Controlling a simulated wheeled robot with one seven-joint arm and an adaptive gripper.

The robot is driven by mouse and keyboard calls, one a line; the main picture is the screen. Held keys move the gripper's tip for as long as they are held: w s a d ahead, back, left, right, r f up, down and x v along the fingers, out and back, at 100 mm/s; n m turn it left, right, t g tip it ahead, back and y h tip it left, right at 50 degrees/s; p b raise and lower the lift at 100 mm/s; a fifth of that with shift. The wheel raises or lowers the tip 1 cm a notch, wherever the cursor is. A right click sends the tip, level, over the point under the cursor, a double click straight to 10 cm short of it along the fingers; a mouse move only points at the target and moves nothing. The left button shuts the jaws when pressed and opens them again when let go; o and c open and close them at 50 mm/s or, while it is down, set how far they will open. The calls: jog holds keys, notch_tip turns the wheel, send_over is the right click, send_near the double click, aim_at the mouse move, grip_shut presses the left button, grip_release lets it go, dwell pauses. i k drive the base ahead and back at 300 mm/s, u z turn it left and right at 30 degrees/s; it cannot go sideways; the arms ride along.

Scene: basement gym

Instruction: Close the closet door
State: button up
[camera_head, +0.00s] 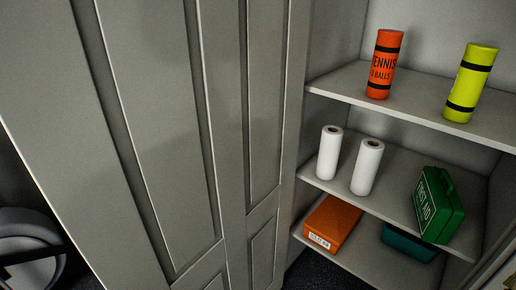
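The closet door (153,120) is a grey panelled door filling the left and middle of the head view. It stands open beside the closet (425,100), whose shelves are uncovered at the right. The door's panels meet along a vertical line, and it looks folded, though I cannot tell for certain. No handle shows. My gripper is not in the picture.
The upper shelf (420,104) holds an orange tube (384,64) and a yellow tube (470,82). Below are two white paper rolls (329,153), a green first aid case (438,206), an orange box (332,222) and a teal box (409,243). A round grey object (28,240) stands at the lower left.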

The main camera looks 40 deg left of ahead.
aim_at(162, 137)
jog(key=z, duration=2.2)
jog(key=k, duration=2.85)
jog(key=u, duration=1.5)
jog(key=i, duration=0.5)
